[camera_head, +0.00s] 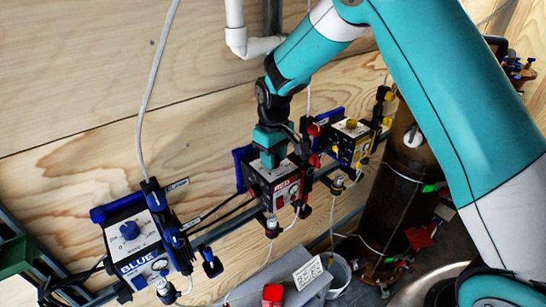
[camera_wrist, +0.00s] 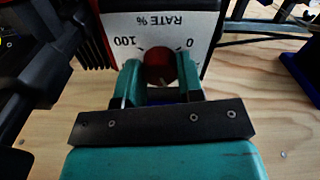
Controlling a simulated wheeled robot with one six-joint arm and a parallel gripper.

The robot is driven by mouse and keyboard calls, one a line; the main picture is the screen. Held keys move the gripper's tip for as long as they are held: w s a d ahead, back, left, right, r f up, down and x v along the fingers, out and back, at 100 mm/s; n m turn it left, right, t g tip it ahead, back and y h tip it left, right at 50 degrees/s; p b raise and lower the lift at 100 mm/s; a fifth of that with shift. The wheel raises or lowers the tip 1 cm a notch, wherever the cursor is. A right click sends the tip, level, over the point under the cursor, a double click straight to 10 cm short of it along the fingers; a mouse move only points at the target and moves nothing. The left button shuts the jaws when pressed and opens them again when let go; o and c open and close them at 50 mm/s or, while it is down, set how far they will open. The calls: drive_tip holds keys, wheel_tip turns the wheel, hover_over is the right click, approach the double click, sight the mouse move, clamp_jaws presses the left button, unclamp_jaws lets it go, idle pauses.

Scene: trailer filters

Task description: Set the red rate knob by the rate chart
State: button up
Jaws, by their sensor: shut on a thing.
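The red-labelled pump (camera_head: 277,184) is on the plywood wall between a blue and a yellow pump. My gripper (camera_head: 271,160) reaches down onto its top face and covers the knob in the head view. In the wrist view, the red rate knob (camera_wrist: 159,70) sits between the two teal fingers of my gripper (camera_wrist: 160,84), which are shut on it. The RATE % dial (camera_wrist: 165,28) shows upside down, with 100 on the left and 0 on the right. The knob's pointer cannot be made out. A white card (camera_head: 308,272) stands at the bottom, its writing too small to read.
The blue pump (camera_head: 136,247) with its blue knob is at the left. The yellow pump (camera_head: 352,142) is close on the right. Cables and small bottles hang around the pumps. A grey box (camera_head: 262,290) and a white bucket (camera_head: 338,272) are below.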

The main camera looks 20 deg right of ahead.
drive_tip(key=m+b, duration=0.2)
drive_tip(key=m, duration=0.4)
drive_tip(key=shift+m, duration=0.3)
drive_tip(key=m+b, duration=0.1)
drive_tip(key=m, duration=0.2)
drive_tip(key=shift+m, duration=0.3)
drive_tip(key=m, duration=0.3)
drive_tip(key=shift+m+b, duration=0.3)
drive_tip(key=shift+b, duration=0.05)
drive_tip(key=m, duration=0.3)
drive_tip(key=shift+m, duration=0.3)
drive_tip(key=m+b, duration=0.1)
drive_tip(key=m, duration=0.2)
drive_tip(key=shift+m, duration=0.4)
drive_tip(key=m, duration=0.6)
drive_tip(key=shift+m, duration=0.4)
drive_tip(key=o, duration=0.9)
drive_tip(key=shift+b, duration=0.3)
